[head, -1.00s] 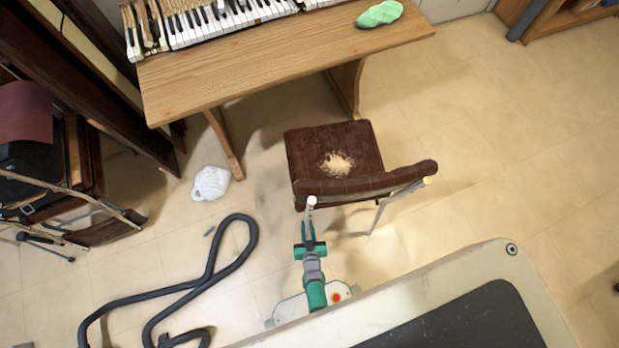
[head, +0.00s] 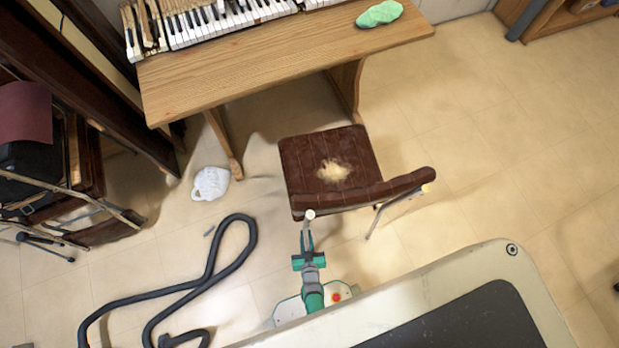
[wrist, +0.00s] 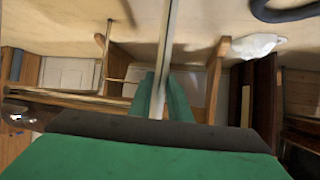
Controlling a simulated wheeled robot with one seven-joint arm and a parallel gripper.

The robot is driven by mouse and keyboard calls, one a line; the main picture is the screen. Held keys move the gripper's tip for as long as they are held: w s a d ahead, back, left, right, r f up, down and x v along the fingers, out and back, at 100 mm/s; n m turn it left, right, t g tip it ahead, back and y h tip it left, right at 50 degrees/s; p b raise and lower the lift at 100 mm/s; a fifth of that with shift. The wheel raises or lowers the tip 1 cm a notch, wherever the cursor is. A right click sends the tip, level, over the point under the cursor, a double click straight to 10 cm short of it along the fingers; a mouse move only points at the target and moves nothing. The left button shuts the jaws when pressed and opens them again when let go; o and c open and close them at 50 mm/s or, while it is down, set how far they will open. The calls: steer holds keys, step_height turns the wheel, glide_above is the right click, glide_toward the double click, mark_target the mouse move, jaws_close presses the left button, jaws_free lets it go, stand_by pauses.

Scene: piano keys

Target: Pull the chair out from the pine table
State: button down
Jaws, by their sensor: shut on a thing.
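The brown chair (head: 320,150) has a padded seat with a torn pale patch and metal tube legs. It stands in front of the pine table (head: 270,65), its backrest toward me. Floor shows between seat and table edge. My gripper (head: 307,237) is at the left end of the backrest, shut on the chair's metal tube. In the wrist view, the green fingers (wrist: 164,95) close around the chair's pale metal tube (wrist: 166,45). The exact contact is partly hidden by the fingers and tube.
Piano keys (head: 215,24) and a green cloth (head: 379,13) lie on the table. A white crumpled thing (head: 210,183) and a black hose (head: 212,268) lie on the floor to the left. A folding chair stack (head: 70,190) stands at far left.

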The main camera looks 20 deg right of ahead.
steer(key=shift+s+a+f, duration=0.1)
steer(key=shift+s+a, duration=0.3)
steer(key=shift+s, duration=0.45)
steer(key=shift+s+a+f, duration=0.1)
steer(key=shift+s+a, duration=0.3)
steer(key=shift+s, duration=0.45)
steer(key=c, duration=1.4)
jaws_free()
steer(key=shift+w, duration=0.1)
steer(key=shift+o, duration=0.2)
steer(key=shift+w+d+r, duration=0.1)
steer(key=shift+w, duration=0.05)
steer(key=s+a, duration=0.2)
steer(key=s, duration=0.7)
steer(key=shift+s+a, duration=0.2)
steer(key=shift+r, duration=0.1)
